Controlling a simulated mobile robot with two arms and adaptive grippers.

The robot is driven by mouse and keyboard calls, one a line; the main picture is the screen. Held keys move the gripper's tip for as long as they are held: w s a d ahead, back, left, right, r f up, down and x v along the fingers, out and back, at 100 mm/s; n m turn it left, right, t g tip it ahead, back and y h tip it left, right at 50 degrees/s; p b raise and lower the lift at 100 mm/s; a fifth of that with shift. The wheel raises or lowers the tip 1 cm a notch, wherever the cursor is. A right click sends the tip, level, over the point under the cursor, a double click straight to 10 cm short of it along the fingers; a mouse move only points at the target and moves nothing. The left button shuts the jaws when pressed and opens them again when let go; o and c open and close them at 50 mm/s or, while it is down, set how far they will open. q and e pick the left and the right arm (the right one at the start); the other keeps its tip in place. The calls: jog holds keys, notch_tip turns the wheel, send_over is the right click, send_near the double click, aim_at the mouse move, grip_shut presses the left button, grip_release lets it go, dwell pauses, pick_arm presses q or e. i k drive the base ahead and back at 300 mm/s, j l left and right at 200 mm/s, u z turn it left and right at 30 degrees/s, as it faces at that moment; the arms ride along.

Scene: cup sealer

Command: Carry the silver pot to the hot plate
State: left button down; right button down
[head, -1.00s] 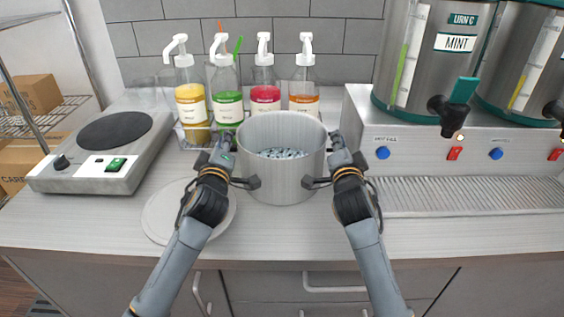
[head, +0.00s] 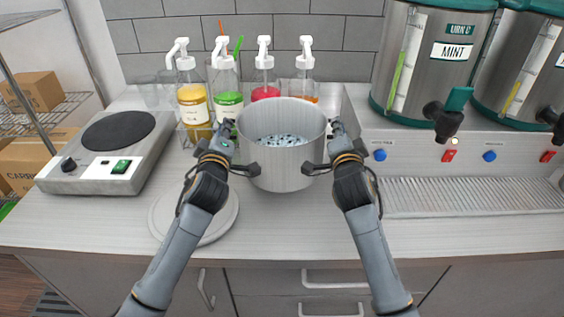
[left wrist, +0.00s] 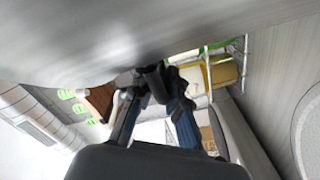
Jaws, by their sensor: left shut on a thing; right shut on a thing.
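The silver pot (head: 283,170), with bluish-white speckled contents, is upright and appears raised a little above the counter. My left gripper (head: 236,160) is shut on the pot's left side and my right gripper (head: 324,158) is shut on its right side; the handles are mostly hidden by the fingers. In the left wrist view the fingers (left wrist: 153,82) close at the pot's grey wall (left wrist: 90,40). The hot plate (head: 107,160) has a round black top and green switch. It stands at the counter's left, apart from the pot.
A flat round disc (head: 225,222) lies on the counter beneath my left arm. Syrup bottles with white pumps (head: 193,100) stand in a rack behind the pot. Drink urns (head: 437,62) and a drip grille (head: 470,195) are at right.

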aim_at(119, 129)
jog(key=k, duration=0.4)
jog(key=k+j, duration=0.1)
jog(key=j, duration=0.25)
jog(key=k+j, duration=0.15)
jog(key=j, duration=0.25)
jog(key=k+j, duration=0.1)
jog(key=j, duration=0.5)
jog(key=k+j, duration=0.1)
jog(key=j, duration=1.2)
jog(key=i, duration=1.35)
